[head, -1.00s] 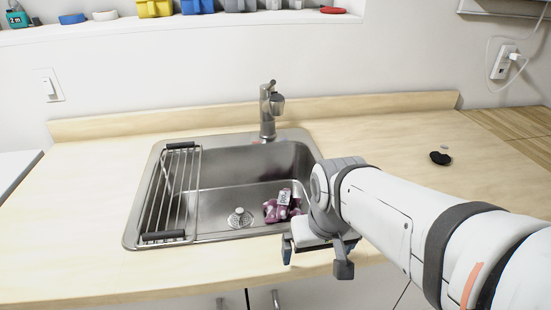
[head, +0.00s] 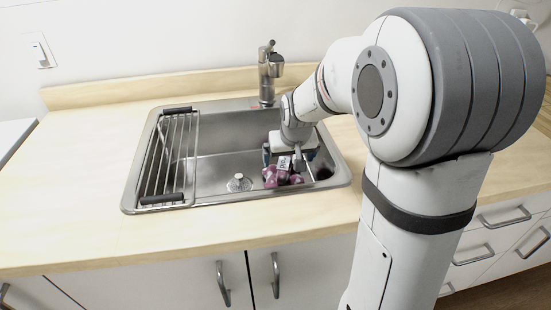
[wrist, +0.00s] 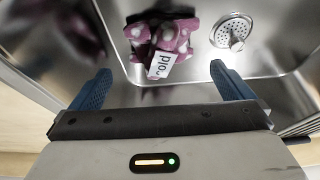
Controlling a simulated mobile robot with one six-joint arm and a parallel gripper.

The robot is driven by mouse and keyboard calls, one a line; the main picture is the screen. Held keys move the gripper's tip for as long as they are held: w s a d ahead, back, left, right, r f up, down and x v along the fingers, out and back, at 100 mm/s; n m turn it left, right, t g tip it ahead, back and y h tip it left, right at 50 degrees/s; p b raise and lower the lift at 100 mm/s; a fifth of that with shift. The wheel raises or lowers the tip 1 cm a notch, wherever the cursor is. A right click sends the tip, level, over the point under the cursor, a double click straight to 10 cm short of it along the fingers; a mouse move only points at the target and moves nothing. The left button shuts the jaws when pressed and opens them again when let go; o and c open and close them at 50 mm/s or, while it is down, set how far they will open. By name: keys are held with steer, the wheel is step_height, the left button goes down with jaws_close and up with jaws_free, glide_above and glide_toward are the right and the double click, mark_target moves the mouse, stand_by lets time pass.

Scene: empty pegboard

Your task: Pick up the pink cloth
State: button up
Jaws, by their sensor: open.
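My gripper (head: 283,160) is over the right part of the sink, at the cloth in the head view. In the wrist view the two blue fingers (wrist: 158,78) are spread wide with nothing between their tips. Part of the cloth is hidden behind my gripper in the head view.
The sink (head: 215,143) has raised walls around the cloth. A drain (head: 239,183) is left of the cloth, and a wire rack (head: 172,160) spans the sink's left side. A faucet (head: 269,75) stands behind the sink. The counter (head: 90,180) at left is clear.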

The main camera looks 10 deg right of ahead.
mark_target(285, 169)
steer(key=x, duration=0.3)
steer(key=w+x, duration=0.1)
steer(key=x, duration=0.9)
steer(key=shift+b, duration=0.35)
steer(key=shift+c, duration=0.2)
steer(key=shift+r, duration=0.1)
steer(key=c, duration=0.7)
